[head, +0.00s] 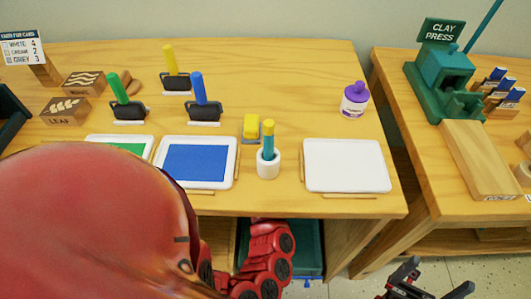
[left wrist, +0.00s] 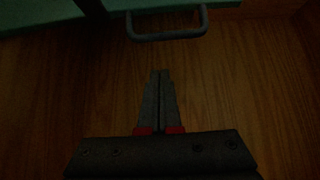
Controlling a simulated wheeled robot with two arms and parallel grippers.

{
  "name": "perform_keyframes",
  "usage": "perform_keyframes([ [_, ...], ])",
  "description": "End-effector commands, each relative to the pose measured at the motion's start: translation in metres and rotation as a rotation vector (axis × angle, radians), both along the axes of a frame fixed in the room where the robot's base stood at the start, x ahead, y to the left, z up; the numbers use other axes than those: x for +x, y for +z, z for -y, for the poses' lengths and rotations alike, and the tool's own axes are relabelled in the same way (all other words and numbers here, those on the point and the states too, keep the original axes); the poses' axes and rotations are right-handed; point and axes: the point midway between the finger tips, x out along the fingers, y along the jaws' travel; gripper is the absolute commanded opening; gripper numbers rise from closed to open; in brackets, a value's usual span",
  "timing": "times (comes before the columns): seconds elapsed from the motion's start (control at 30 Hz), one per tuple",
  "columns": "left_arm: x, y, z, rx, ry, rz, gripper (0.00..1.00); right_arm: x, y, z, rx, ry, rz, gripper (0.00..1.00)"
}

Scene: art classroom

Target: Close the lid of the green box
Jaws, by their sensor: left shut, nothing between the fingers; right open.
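The dark green box (head: 308,254) is on the shelf under the front table, partly hidden by my red left arm and the tabletop. I cannot tell how its lid stands. In the left wrist view, a green edge (left wrist: 40,20) crosses the top, and a dark grey handle (left wrist: 168,36) lies below it. My left gripper (left wrist: 160,73) is shut and empty, its tips a little below the handle in the picture, apart from it. It is hidden in the head view. My right gripper (head: 434,290) is open and empty at the bottom right, over the floor.
The wooden table (head: 290,75) above the shelf carries trays, colored handles and a purple-capped jar (head: 355,98). A second table (head: 428,125) with a green clay press (head: 443,75) stands at right. Wooden surface surrounds the left gripper.

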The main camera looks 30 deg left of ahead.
Motion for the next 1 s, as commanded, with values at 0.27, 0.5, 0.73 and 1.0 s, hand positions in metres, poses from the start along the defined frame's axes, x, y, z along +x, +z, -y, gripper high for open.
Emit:
perform_keyframes([
  [0.27,0.022,-0.03,-0.014,0.0,0.001,-0.002,0.0,0.0,-0.011,0.0,0.0,0.0,0.0,1.0],
  [0.5,0.012,-0.036,-0.007,-0.001,0.001,0.002,0.0,0.0,-0.012,0.0,0.0,0.0,0.0,1.0],
  [0.73,-0.004,-0.036,0.002,0.002,0.001,0.003,0.0,0.0,-0.012,0.0,0.0,0.0,0.0,1.0],
  [1.0,-0.007,-0.036,0.004,0.003,0.0,0.002,0.0,0.0,-0.012,0.0,0.0,0.0,0.0,1.0],
])
